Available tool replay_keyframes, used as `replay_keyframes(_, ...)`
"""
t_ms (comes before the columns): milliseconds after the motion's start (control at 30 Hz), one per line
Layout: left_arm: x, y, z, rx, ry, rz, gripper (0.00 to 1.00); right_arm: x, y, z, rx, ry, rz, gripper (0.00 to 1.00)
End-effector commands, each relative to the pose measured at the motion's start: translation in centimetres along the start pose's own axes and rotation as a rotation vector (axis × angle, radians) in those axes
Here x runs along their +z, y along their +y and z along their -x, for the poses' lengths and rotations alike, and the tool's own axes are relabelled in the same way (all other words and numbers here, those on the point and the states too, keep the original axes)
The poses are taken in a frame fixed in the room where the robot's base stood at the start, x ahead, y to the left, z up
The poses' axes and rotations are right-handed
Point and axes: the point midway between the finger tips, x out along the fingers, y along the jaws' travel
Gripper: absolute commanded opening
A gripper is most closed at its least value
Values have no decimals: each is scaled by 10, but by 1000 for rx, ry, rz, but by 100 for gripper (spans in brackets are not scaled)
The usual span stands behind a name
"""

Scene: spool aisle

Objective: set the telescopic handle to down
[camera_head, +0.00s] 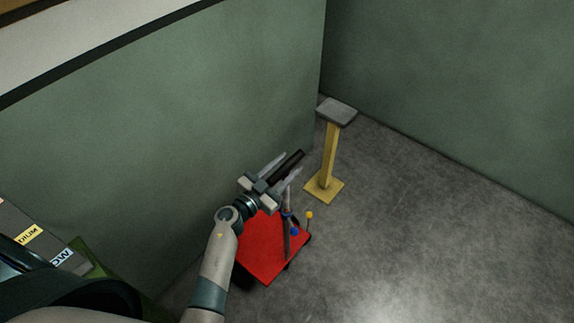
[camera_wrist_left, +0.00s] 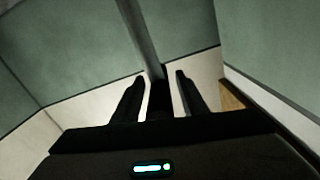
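A red cart with a flat deck (camera_head: 262,252) stands on the floor near the green wall. A slim grey pole (camera_head: 286,222) rises from it toward my left gripper. A black handle grip (camera_head: 291,161) shows at the gripper in the head view. My left gripper (camera_head: 284,165) has its fingers apart, one on each side of this grip. In the left wrist view, a dark bar (camera_wrist_left: 160,97) lies between the two fingers (camera_wrist_left: 160,92), with gaps on both sides, and the grey pole (camera_wrist_left: 138,35) runs from it. My right gripper is out of view.
A yellow post with a grey top plate (camera_head: 337,111) and yellow base stands just right of the cart. A small yellow knob (camera_head: 309,215) and a blue one (camera_head: 295,231) show by the pole. Green walls enclose the corner. The floor (camera_head: 430,230) at right is clear.

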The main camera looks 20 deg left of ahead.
Motion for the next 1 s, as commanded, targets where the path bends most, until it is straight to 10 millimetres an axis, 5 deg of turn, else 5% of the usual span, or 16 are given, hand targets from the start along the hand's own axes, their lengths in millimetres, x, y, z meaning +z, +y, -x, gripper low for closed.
replay_keyframes(367, 0, 0, -3, 0, 0, 0, 39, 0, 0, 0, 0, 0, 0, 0)
replay_keyframes(533, 0, 0, -3, -1, 0, 0, 0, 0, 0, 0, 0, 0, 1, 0)
replay_keyframes(800, 4, 0, -3, -1, 0, 1, 0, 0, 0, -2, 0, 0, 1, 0)
replay_keyframes(1000, 25, 4, -3, -1, -2, 3, 0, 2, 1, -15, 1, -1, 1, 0)
